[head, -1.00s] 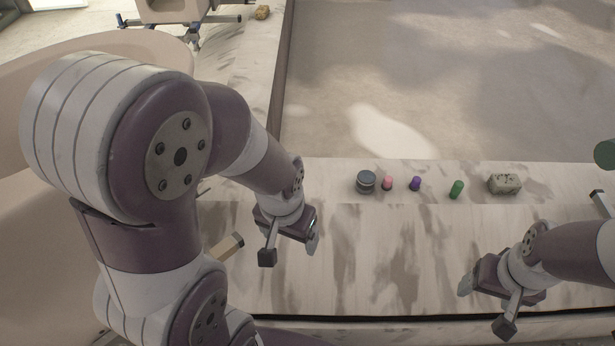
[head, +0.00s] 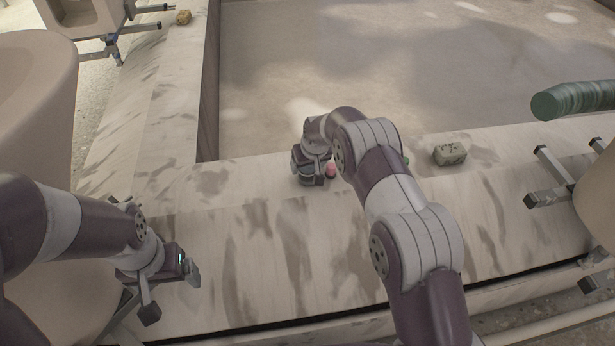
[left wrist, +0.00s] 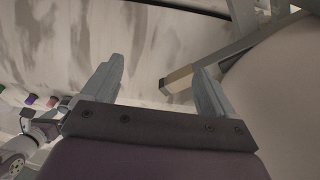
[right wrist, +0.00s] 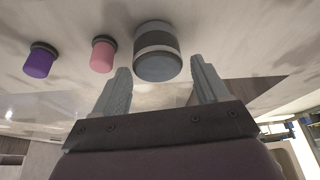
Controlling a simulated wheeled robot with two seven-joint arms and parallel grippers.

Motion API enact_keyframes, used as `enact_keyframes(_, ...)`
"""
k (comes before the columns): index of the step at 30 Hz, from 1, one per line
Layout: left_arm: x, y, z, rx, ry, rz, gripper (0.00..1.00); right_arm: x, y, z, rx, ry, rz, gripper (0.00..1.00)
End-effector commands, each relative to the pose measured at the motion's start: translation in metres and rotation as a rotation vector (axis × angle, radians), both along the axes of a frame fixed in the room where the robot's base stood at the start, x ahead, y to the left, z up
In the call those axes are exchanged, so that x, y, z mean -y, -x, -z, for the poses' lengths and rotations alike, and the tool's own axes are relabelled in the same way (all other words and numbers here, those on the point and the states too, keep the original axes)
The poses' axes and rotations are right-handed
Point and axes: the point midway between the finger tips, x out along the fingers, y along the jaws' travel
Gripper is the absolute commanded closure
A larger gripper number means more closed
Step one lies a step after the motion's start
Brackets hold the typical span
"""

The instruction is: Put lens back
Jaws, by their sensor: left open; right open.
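The lens, a short dark grey cylinder with a lighter band, stands on the pale stone ledge (head: 240,230). In the head view it is largely hidden by my right gripper (head: 311,176). In the right wrist view the lens (right wrist: 157,65) shows whole, just beyond and between the fingertips of my open right gripper (right wrist: 160,72). The fingers are not closed on it. My left gripper (head: 188,268) is open and empty over the ledge's near left part. In the left wrist view its fingers (left wrist: 162,72) have nothing held between them.
A pink cylinder (right wrist: 102,56) and a purple cylinder (right wrist: 40,62) stand in a row beside the lens. A mottled block (head: 450,153) sits further right on the ledge. A green rounded bar (head: 570,100) juts in at right. The ledge between my arms is clear.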

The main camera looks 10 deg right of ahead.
Motion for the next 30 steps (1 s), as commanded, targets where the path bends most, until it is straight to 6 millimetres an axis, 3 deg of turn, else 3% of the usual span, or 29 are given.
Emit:
enact_keyframes(3,0.000,0.000,0.021,0.000,0.000,0.000,0.13,0.001,-0.007,0.031,-0.003,0.000,0.000,0.26)
enact_keyframes(6,0.000,0.000,0.027,-0.001,0.000,0.000,0.13,0.000,-0.013,0.042,-0.001,0.000,0.000,0.26)
enact_keyframes(14,0.000,0.000,0.026,0.000,0.000,0.000,0.13,-0.001,-0.016,0.044,-0.001,0.000,0.000,0.26)
enact_keyframes(15,0.000,0.000,0.026,0.000,0.000,0.000,0.13,-0.001,-0.016,0.044,-0.001,0.000,0.000,0.30)
enact_keyframes(18,0.000,0.000,0.026,0.000,0.000,0.000,0.13,0.000,-0.016,0.044,-0.001,0.000,0.000,0.62)
enact_keyframes(19,0.000,0.000,0.026,0.000,0.000,0.000,0.13,0.000,-0.016,0.044,-0.001,0.000,0.000,0.68)
enact_keyframes(30,0.000,0.000,0.021,0.000,0.000,0.000,0.13,-0.001,-0.017,0.035,0.000,0.000,0.000,0.69)
